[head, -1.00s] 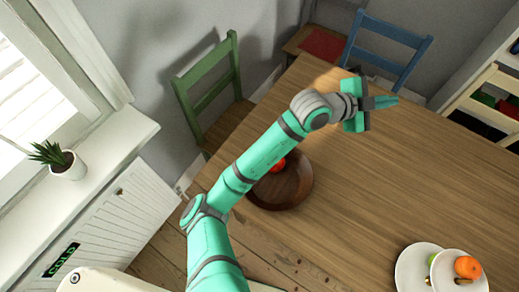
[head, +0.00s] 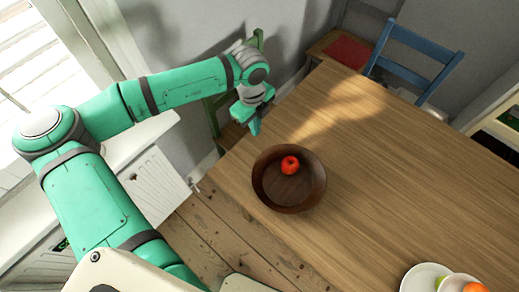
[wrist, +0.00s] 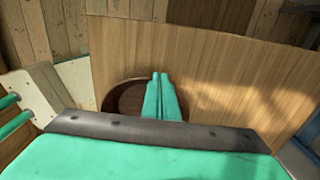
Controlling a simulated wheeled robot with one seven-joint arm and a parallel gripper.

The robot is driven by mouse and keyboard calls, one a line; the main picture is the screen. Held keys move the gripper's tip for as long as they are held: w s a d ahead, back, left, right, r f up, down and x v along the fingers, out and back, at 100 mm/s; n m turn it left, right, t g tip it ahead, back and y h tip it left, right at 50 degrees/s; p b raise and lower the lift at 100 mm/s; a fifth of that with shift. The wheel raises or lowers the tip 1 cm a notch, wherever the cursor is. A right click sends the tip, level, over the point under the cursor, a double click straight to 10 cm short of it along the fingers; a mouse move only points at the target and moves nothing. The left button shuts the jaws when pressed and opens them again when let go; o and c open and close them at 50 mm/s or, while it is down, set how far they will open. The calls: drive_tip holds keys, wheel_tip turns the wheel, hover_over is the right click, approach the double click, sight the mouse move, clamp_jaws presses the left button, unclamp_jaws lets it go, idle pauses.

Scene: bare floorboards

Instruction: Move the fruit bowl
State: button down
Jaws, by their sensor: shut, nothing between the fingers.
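The fruit bowl (head: 305,200) is round, dark brown wood, and sits upright on the wooden table near its left edge. A red fruit (head: 290,165), perhaps an apple or tomato, lies inside it. My gripper (head: 254,128) is shut and empty, above the table's left edge, up and to the left of the bowl in the head view and apart from it. In the wrist view the closed fingers (wrist: 160,80) point away from me and cover part of the bowl (wrist: 117,95); the fruit is hidden there.
The table (head: 390,190) is mostly clear to the right of the bowl. A white plate (head: 415,277) with fruit stands at the lower right. A blue chair (head: 412,42) is at the back, and a green chair is partly behind my arm at the left.

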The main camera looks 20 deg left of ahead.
drive_tip(key=f, duration=0.3)
drive_tip(key=a+f, duration=0.1)
drive_tip(key=f, duration=0.6)
drive_tip(key=shift+s+a, duration=0.25)
drive_tip(key=shift+s, duration=0.15)
drive_tip(key=shift+s+d+r, duration=0.1)
drive_tip(key=shift+s+d, duration=0.1)
drive_tip(key=shift+d, duration=0.4)
drive_tip(key=shift+s+d, duration=0.2)
drive_tip(key=shift+d, duration=0.35)
drive_tip(key=shift+s+d, duration=0.25)
drive_tip(key=shift+d, duration=0.5)
